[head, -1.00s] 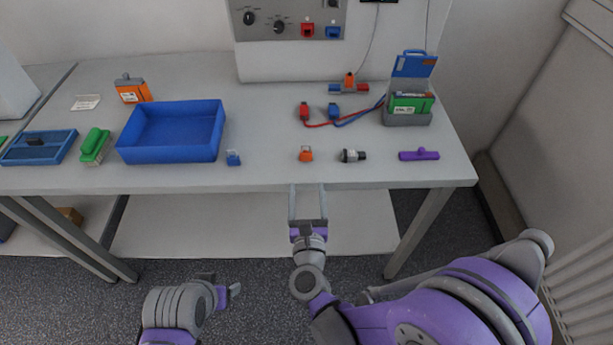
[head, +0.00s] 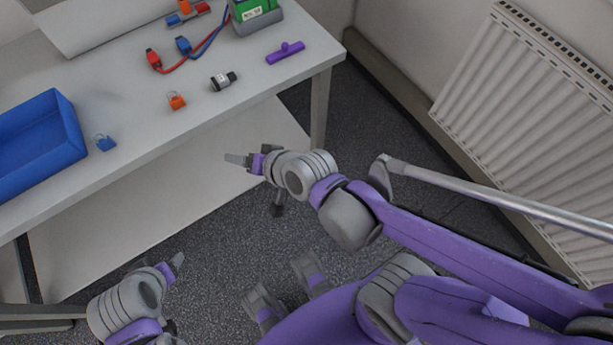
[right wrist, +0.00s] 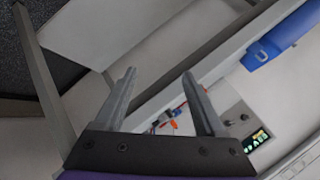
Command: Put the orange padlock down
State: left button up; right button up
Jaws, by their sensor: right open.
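The orange padlock (head: 176,102) sits on the bench top near its front edge, in the head view. My right gripper (head: 237,159) is out in front of the bench edge, apart from the padlock. In the right wrist view its two fingers (right wrist: 158,85) are spread with nothing held between them. My left gripper (head: 177,261) is low at the left, in front of the bench. Its finger opening is not clear.
A blue padlock (head: 105,143) and a blue bin (head: 72,128) are to the left. A black-and-white cylinder (head: 223,81) and a purple handle-shaped part (head: 285,53) lie to the right. Red and blue leads (head: 190,60) lie behind. A radiator (head: 530,110) is at the right wall.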

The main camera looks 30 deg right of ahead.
jog(key=s+d+f+n+g+h, duration=0.3)
jog(key=s+d+n, duration=0.3)
jog(key=s+d, duration=0.3)
jog(key=shift+s+d+f+g+h, duration=0.15)
jog(key=shift+s+g+h, duration=0.15)
jog(key=shift+s+g, duration=0.35)
jog(key=shift+w, duration=0.1)
